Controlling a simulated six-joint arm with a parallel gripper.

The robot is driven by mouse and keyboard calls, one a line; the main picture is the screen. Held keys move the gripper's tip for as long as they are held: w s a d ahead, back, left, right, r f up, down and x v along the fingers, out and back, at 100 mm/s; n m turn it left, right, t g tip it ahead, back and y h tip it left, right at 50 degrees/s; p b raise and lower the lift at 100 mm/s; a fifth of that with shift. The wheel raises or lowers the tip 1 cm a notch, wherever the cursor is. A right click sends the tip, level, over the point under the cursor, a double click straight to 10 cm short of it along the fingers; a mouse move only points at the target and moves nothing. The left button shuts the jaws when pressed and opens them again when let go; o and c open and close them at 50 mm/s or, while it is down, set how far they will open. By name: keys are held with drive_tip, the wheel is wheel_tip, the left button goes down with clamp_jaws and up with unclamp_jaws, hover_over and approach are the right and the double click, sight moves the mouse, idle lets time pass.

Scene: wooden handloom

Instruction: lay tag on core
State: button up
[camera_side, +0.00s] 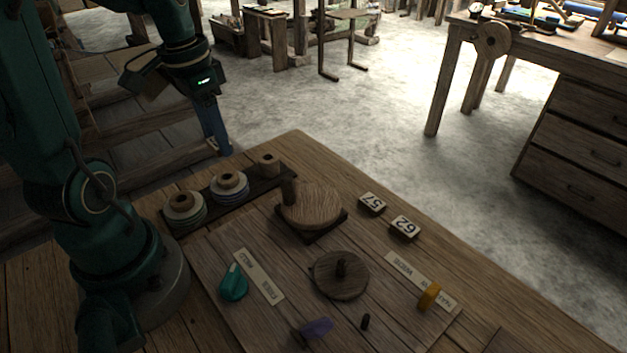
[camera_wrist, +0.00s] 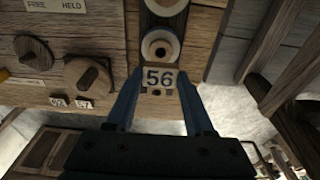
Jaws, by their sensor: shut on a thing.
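My gripper (camera_side: 224,150) is in the air beyond the back left edge of the table in the side view, fingers pointing down. In the wrist view my gripper (camera_wrist: 160,76) is shut on a small pale tag (camera_wrist: 158,79) marked 56. The tag is not clear in the side view. A bare wooden core (camera_side: 268,161) stands at the far end of a dark rack (camera_side: 249,187), to the right of my gripper and apart from it.
Two wound spools (camera_side: 184,208) (camera_side: 229,184) stand on the same rack. Tags 57 (camera_side: 372,203) and 62 (camera_side: 405,226) lie on the table. A raised wooden disc (camera_side: 313,204), a knob wheel (camera_side: 341,274), a teal lever (camera_side: 233,284) and a yellow lever (camera_side: 429,296) are nearby.

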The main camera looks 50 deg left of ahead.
drive_tip(key=shift+f, duration=2.6)
drive_tip(key=shift+f, duration=0.45)
drive_tip(key=o, duration=1.3)
wheel_tip(320, 180, up, 13)
drive_tip(key=s, duration=0.1)
drive_tip(key=s+d+t, duration=0.1)
drive_tip(key=d, duration=0.3)
drive_tip(key=s+d+f+t, duration=0.1)
drive_tip(key=d, duration=0.4)
drive_tip(key=s+d+f+t, duration=0.1)
drive_tip(key=d+t, duration=0.1)
drive_tip(key=d, duration=0.2)
drive_tip(key=shift+s+d+f, duration=0.1)
drive_tip(key=shift+s+d, duration=0.05)
drive_tip(key=shift+s, duration=0.05)
